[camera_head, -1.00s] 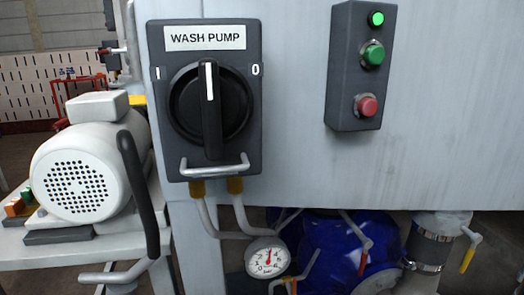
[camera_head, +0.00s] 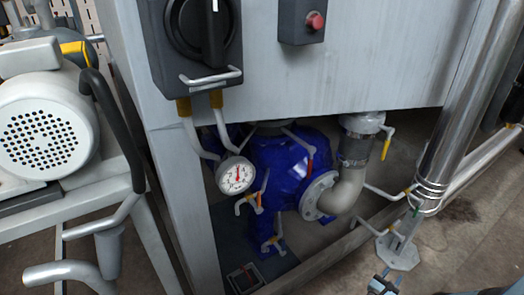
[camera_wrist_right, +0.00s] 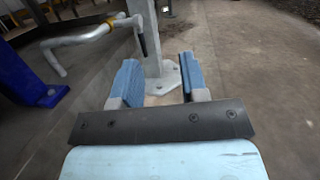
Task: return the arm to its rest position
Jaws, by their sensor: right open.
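My right gripper (camera_head: 384,284) shows small at the bottom edge of the head view, right of centre, near the foot of a steel post. In the right wrist view, its two blue-padded fingers (camera_wrist_right: 161,84) are spread apart with nothing between them. The post's foot plate (camera_wrist_right: 165,80) shows on the floor beyond the fingers. Most of my right arm is out of the head view. My left gripper is not in any view.
A grey cabinet with a black rotary switch (camera_head: 200,28) and a red button (camera_head: 316,20) fills the top. Below it are a blue pump (camera_head: 285,165), a gauge (camera_head: 236,176) and pipes. A white motor (camera_head: 40,135) stands left. The floor at right is mostly clear.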

